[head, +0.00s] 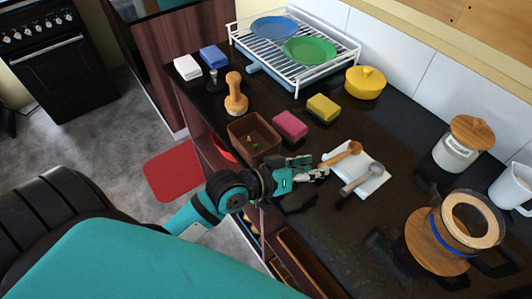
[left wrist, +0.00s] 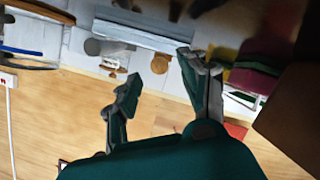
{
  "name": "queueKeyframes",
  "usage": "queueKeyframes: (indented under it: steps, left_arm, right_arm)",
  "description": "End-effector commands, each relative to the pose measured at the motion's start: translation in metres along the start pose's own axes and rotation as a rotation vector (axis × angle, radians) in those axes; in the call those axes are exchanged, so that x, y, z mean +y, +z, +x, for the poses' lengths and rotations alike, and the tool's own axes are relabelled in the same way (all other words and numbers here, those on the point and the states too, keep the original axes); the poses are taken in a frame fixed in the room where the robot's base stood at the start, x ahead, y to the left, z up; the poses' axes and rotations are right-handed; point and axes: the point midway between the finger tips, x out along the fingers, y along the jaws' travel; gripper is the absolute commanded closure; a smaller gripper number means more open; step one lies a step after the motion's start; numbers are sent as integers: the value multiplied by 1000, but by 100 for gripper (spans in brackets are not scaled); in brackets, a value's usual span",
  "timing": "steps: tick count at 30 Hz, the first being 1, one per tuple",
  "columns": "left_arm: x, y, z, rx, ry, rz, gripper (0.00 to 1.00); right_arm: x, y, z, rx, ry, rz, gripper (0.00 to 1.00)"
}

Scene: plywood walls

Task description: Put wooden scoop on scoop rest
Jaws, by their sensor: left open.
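The wooden scoop (head: 342,154) shows in the head view at the upper left part of the white scoop rest (head: 373,184), its bowl over the rest and its handle pointing left. I cannot tell whether its whole length touches the rest. A grey scoop (head: 361,180) lies across the rest beside it. My left gripper (head: 318,168) is open, its fingertips close to the wooden scoop's handle end. In the left wrist view the open fingers (left wrist: 162,85) stand apart with nothing held between them. My right gripper is not in view.
A brown box (head: 252,138), a pink sponge (head: 290,126) and a yellow-green sponge (head: 323,108) stand behind my left gripper. A glass coffee pot (head: 462,226) and a lidded jar (head: 462,145) stand to the right. Dark counter is clear in front of the rest.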

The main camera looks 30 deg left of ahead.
Motion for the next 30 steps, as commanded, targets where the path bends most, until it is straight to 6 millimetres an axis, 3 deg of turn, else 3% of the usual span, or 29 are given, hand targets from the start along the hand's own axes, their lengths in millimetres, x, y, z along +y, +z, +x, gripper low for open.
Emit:
queueKeyframes:
  steps: [10, 15, 22, 23, 30]
  left_arm:
    - [-1, 4, -85, -7, -1, 1, 56]
    - [3, -3, -113, -8, -2, -2, 56]
    - [1, -1, -131, -4, -1, -1, 56]
    - [1, -1, -132, -3, 0, -1, 52]
    - [-1, -1, -132, -4, 1, 9, 52]
  right_arm:
    - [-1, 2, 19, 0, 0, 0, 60]
    - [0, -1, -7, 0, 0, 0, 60]
    - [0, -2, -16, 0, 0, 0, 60]
    - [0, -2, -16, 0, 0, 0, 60]
    - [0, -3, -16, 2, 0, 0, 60]
